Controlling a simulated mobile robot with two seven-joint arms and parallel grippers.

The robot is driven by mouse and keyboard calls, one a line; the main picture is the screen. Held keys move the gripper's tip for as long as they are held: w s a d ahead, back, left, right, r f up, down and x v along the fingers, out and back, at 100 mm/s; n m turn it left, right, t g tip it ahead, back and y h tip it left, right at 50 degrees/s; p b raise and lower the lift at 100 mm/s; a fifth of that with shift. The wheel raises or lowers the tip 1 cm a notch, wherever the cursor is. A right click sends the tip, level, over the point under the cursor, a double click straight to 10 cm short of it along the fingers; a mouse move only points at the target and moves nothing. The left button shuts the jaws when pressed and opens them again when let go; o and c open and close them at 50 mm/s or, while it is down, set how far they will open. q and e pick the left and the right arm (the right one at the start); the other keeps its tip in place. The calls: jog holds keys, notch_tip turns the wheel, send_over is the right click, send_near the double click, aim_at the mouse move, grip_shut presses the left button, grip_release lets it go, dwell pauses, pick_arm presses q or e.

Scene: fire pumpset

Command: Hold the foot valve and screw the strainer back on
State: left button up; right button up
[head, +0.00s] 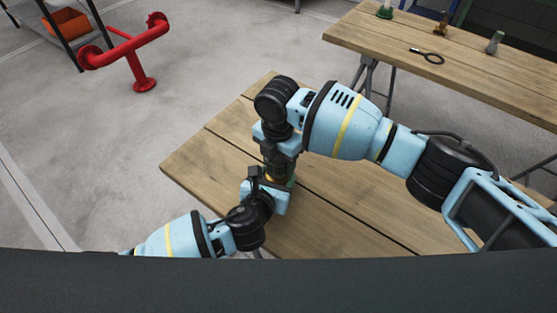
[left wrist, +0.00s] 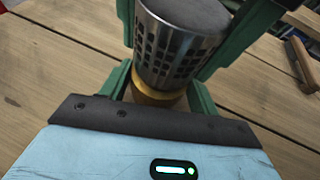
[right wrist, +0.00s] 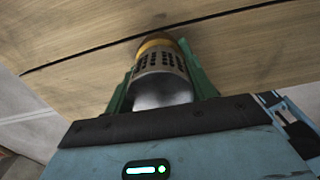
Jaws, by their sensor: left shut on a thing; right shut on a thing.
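The strainer (left wrist: 175,50) is a grey metal perforated cylinder with a closed end, standing upright against the brass foot valve (left wrist: 158,95). It also shows in the right wrist view (right wrist: 162,75), with the brass part (right wrist: 158,42) beyond it. My right gripper (head: 279,155) is above and shut on the strainer, its green fingers on both sides. My left gripper (head: 277,182) is below, shut on the foot valve over the near table. The joint between strainer and valve is partly hidden, so I cannot tell how far it is threaded.
The near wooden table (head: 350,215) lies under both grippers and is mostly bare. A wooden-handled thing (left wrist: 302,64) lies on it. The far table (head: 460,70) holds a ring-ended tool (head: 427,56) and several small fittings. A red pipe stand (head: 135,52) is at the back left.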

jog(key=shift+f, duration=0.45)
dwell(0.7)
pick_arm(q)
jog(key=shift+d, duration=0.1)
pick_arm(e)
jog(key=shift+s+d+f, duration=0.1)
jog(key=shift+d+f, duration=0.05)
jog(key=shift+f, duration=0.55)
jog(key=shift+r, duration=0.25)
pick_arm(q)
grip_shut()
pick_arm(e)
jog(key=o, duration=0.6)
jog(key=shift+r, duration=0.1)
jog(key=o, duration=0.5)
jog(key=shift+s, duration=0.1)
jog(key=shift+c, duration=0.2)
pick_arm(q)
jog(key=shift+a, duration=0.2)
pick_arm(e)
jog(key=shift+r, duration=0.1)
